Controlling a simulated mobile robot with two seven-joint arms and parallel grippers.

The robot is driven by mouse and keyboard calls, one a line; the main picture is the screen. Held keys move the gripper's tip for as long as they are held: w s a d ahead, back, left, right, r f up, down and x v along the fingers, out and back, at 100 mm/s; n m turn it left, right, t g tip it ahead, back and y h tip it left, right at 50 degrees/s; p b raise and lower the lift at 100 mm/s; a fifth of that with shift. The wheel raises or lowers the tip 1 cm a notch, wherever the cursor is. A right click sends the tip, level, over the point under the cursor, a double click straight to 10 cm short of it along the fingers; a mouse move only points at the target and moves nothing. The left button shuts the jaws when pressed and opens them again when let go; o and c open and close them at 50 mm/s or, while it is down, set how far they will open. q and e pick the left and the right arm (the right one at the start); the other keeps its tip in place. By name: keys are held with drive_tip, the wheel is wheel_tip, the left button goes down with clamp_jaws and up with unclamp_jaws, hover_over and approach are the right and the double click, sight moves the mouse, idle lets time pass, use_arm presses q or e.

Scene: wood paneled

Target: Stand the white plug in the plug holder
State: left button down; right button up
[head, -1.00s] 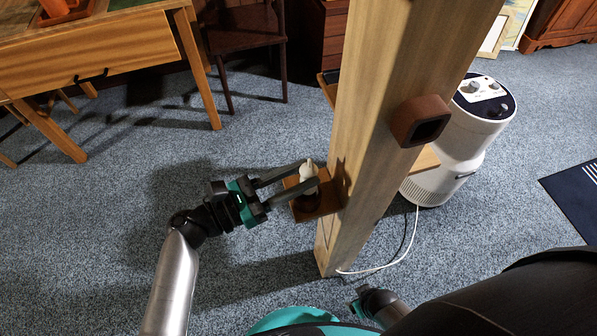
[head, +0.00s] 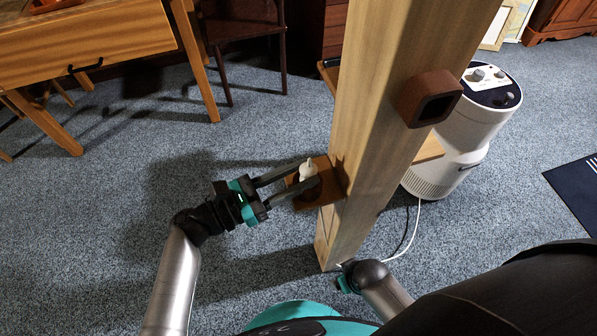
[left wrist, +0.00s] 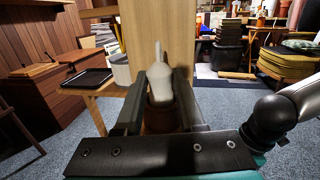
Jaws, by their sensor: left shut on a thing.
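The white plug (head: 308,169) is upright between the two fingers of my left gripper (head: 309,174), which is shut on it. It also shows in the left wrist view (left wrist: 160,82), between the dark fingers. The brown plug holder (head: 322,190) sticks out from the side of the wooden post, at and below the fingertips. Its round brown part also shows below the plug in the left wrist view (left wrist: 160,120). The plug's lower end is hidden, so I cannot tell how deep it sits. Part of my right arm shows at the bottom; its fingers are hidden.
The thick wooden post (head: 385,110) stands close right of the left gripper, with a brown square socket (head: 420,97) higher up. A white appliance (head: 462,145) with a cord is behind it. A wooden desk (head: 90,45) stands back left. Carpet left of the post is clear.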

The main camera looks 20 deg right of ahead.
use_arm(q)
drive_tip(key=shift+f, duration=0.3)
use_arm(e)
drive_tip(key=shift+f, duration=0.25)
use_arm(q)
drive_tip(key=shift+c, duration=2.2)
unclamp_jaws()
drive_tip(key=shift+o, duration=0.4)
drive_tip(key=shift+o, duration=1.2)
drive_tip(key=r+p+v, duration=0.1)
drive_tip(key=p+v, duration=0.1)
drive_tip(key=v, duration=1.3)
drive_tip(key=shift+a+f, duration=0.15)
drive_tip(key=shift+f, duration=0.3)
use_arm(e)
drive_tip(key=s+d+f, duration=0.2)
drive_tip(key=shift+s+f, duration=0.25)
drive_tip(key=shift+s, duration=0.05)
